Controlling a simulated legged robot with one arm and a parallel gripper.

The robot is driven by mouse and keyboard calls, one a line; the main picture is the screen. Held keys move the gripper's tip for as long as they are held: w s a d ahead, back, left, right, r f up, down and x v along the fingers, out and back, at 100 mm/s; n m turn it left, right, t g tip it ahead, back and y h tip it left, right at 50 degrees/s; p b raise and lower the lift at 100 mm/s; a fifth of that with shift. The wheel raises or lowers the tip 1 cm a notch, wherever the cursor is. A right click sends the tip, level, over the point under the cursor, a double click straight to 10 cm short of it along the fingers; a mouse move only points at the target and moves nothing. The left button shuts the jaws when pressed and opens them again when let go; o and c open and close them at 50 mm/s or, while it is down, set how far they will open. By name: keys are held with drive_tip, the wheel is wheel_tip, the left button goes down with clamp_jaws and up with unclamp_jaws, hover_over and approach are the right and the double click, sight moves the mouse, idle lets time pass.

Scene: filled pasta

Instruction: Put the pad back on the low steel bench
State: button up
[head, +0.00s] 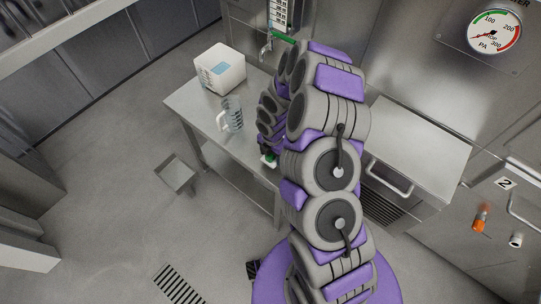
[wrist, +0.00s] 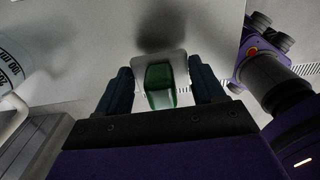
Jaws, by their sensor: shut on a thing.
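The pad (wrist: 160,82), green with a pale, whitish border, sits between the two dark fingers of my gripper (wrist: 163,88) in the wrist view. My gripper is shut on it. In the head view only a small green and white bit of the pad (head: 269,160) shows below my arm, by the right part of the low steel bench (head: 190,108). A pale surface with a dark shadow lies beyond the pad in the wrist view. I cannot tell whether the pad touches the bench. My arm hides much of the bench's right side.
A clear measuring jug (head: 231,115) stands on the bench and shows at the left of the wrist view (wrist: 12,72). A white box (head: 220,68) stands at the bench's back. A steel cabinet (head: 425,150) is at right. A small floor basin (head: 176,174) lies left of the bench.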

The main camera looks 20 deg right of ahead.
sight(271, 156)
drive_tip(key=shift+w+f, duration=0.15)
drive_tip(key=shift+w, duration=0.8)
wheel_tip(271, 156, down, 4)
drive_tip(key=shift+r+b, duration=0.25)
drive_tip(key=shift+b, duration=0.55)
drive_tip(key=shift+c, duration=0.7)
drive_tip(key=o, duration=1.1)
drive_tip(key=shift+r, duration=0.15)
